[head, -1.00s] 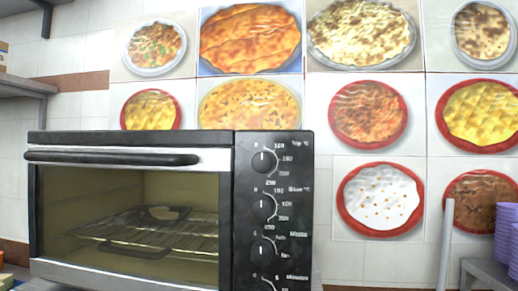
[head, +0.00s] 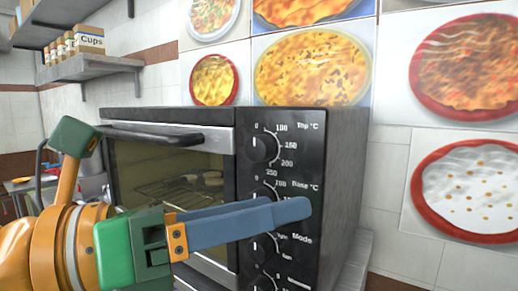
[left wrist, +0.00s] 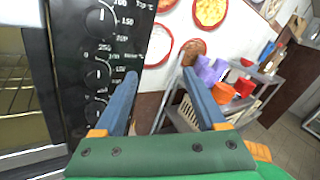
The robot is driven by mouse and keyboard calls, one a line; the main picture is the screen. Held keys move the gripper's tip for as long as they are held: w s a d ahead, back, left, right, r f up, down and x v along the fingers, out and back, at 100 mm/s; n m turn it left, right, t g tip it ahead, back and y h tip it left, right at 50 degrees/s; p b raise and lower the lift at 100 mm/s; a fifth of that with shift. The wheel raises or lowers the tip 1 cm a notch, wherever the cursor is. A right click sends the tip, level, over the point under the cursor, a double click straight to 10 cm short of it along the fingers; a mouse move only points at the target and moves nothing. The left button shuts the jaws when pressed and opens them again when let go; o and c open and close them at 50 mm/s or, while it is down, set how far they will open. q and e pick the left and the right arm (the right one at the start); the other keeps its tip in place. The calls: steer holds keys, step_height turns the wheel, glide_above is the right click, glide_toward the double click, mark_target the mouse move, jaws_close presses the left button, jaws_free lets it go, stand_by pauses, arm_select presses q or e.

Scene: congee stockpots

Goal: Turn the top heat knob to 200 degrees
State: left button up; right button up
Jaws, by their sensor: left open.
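The top heat knob (head: 264,147) is a round black knob at the top of the toaster oven's black control panel (head: 325,150). Its white mark appears to point up near 0, and the 200 mark is at its lower right. The knob also shows at the upper left of the left wrist view (left wrist: 101,21). My left gripper (head: 296,209) is in front of the panel, lower than the top knob, with its blue fingers partly covering the base knob area. In the left wrist view the fingers (left wrist: 160,78) are apart with nothing between them; the top knob lies outside them, up and left.
The base knob (left wrist: 99,74) and the mode knob (head: 264,247) sit below the top knob. The oven door (head: 165,170) is closed, with a handle (head: 150,134) across it. A shelf with boxes (head: 90,68) is at the left, and a rack with purple stacks (left wrist: 212,70) stands beyond the panel.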

mark_target(254, 150)
arm_select(q)
steer(key=w+a+r+n+t+y+p, duration=0.1)
steer(key=t, duration=0.1)
steer(key=w+a+r+n+t+y+p, duration=0.1)
steer(key=w+r+t+y, duration=0.1)
steer(key=w+a+r+n+t+y, duration=0.1)
steer(key=t+y, duration=0.1)
steer(key=shift+w+a+r+n+t+p, duration=0.3)
steer(key=shift+a+r+n+t+p, duration=0.05)
steer(key=shift+n+t+p, duration=0.05)
steer(key=x, duration=0.1)
steer(key=p+x, duration=0.1)
steer(key=x, duration=0.2)
steer(key=shift+f, duration=0.3)
steer(key=shift+d+f, duration=0.1)
steer(key=shift+d, duration=0.05)
steer(key=shift+s, duration=0.1)
steer(key=shift+c, duration=0.4)
jaws_close()
arm_select(e)
steer(key=r, duration=0.2)
steer(key=d+r, duration=0.1)
steer(key=r, duration=0.1)
steer(key=shift+d+r, duration=0.1)
steer(key=shift+r, duration=0.05)
